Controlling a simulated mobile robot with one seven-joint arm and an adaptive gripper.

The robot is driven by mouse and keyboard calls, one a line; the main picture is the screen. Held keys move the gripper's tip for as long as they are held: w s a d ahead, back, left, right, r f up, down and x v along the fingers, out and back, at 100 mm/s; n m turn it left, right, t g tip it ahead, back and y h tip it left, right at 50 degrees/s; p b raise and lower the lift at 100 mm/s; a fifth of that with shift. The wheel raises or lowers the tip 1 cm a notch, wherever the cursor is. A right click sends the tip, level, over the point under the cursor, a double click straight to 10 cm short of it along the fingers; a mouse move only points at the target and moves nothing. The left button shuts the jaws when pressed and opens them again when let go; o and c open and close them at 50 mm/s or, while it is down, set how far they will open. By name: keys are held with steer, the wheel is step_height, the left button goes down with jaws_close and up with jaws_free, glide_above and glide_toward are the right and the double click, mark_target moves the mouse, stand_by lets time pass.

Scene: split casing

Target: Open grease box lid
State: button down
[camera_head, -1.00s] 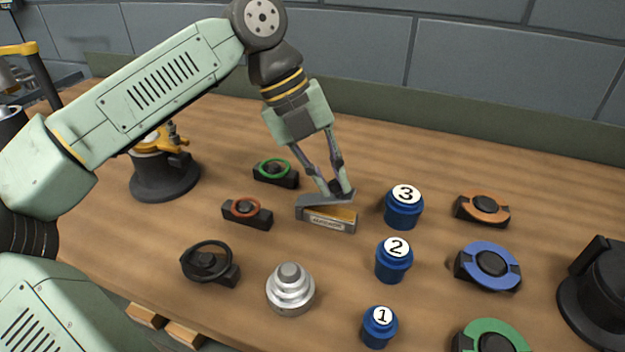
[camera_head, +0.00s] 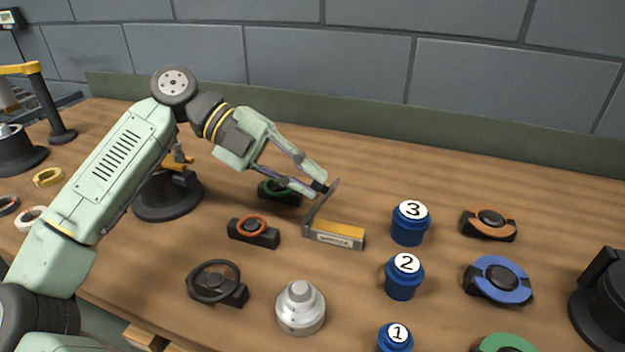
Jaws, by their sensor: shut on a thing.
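The grease box (camera_head: 338,236) sits on the wooden bench, a small grey box with a label on its front and yellow-orange grease showing in its open top. Its grey lid (camera_head: 322,205) stands raised and steeply tilted at the box's left end, well clear of the grease. My gripper (camera_head: 322,188) comes in from the upper left and is shut on the upper part of the lid. The fingertips hide some of the lid's edge.
Blue jars numbered 3 (camera_head: 409,224), 2 (camera_head: 403,278) and 1 (camera_head: 395,338) stand right of the box. A red ring on a holder (camera_head: 253,232) is left of it, a green ring holder (camera_head: 279,192) behind my gripper. A silver stepped part (camera_head: 300,309) stands in front.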

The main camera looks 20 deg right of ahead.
steer(key=shift+w+a, duration=0.1)
stand_by(0.5)
steer(key=c, duration=1.5)
jaws_free()
steer(key=shift+c, duration=0.2)
steer(key=v, duration=1.2)
steer(key=shift+f, duration=0.15)
steer(key=shift+a, duration=0.1)
